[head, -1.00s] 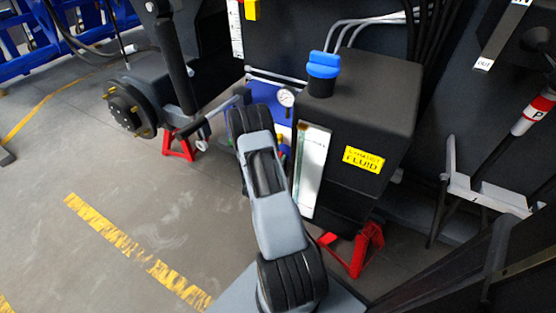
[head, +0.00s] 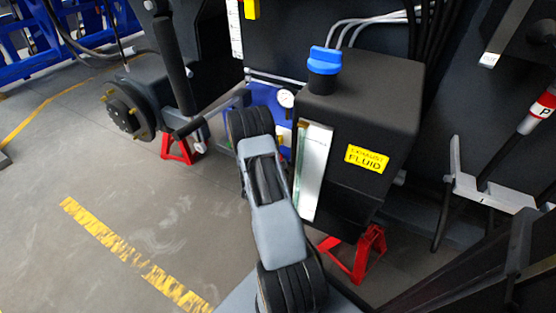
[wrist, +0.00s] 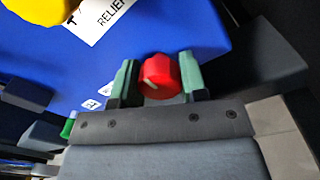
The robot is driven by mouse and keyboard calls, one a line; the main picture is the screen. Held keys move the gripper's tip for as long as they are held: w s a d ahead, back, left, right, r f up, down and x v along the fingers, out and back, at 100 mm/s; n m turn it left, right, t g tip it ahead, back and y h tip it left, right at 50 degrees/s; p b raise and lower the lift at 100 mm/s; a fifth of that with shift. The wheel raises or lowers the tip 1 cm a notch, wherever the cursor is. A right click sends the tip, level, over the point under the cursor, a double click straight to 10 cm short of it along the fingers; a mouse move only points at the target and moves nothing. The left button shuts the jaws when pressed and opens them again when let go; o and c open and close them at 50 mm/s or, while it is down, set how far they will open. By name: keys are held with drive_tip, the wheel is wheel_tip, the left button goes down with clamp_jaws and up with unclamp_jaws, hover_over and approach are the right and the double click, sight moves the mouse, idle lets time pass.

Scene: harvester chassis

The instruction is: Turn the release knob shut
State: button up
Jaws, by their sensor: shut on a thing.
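The release knob (wrist: 159,75) is red and round with a pale pointer line, and it sits on a blue unit (wrist: 190,30) in the wrist view. My gripper (wrist: 158,82) has its two green fingers on either side of the knob and is shut on it. The pointer line slants toward the upper left. In the head view the blue unit (head: 262,95) shows partly behind my arm, beside a round gauge (head: 286,99). The knob and my gripper are hidden there by my arm.
A black tank (head: 360,105) with a blue cap (head: 324,60) and yellow label stands right of my arm. Red stands (head: 352,252) are on the floor. A wheel hub (head: 128,112) is at left. A yellow part (wrist: 40,10) and a white label (wrist: 97,20) are near the knob.

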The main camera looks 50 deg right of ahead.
drive_tip(key=shift+w, duration=0.15)
drive_tip(key=o, duration=0.6)
drive_tip(key=shift+a, duration=0.1)
drive_tip(key=o, duration=0.3)
drive_tip(key=p+v, duration=0.2)
drive_tip(key=v, duration=1.1)
drive_tip(key=shift+s+a, duration=0.2)
drive_tip(key=shift+a, duration=0.1)
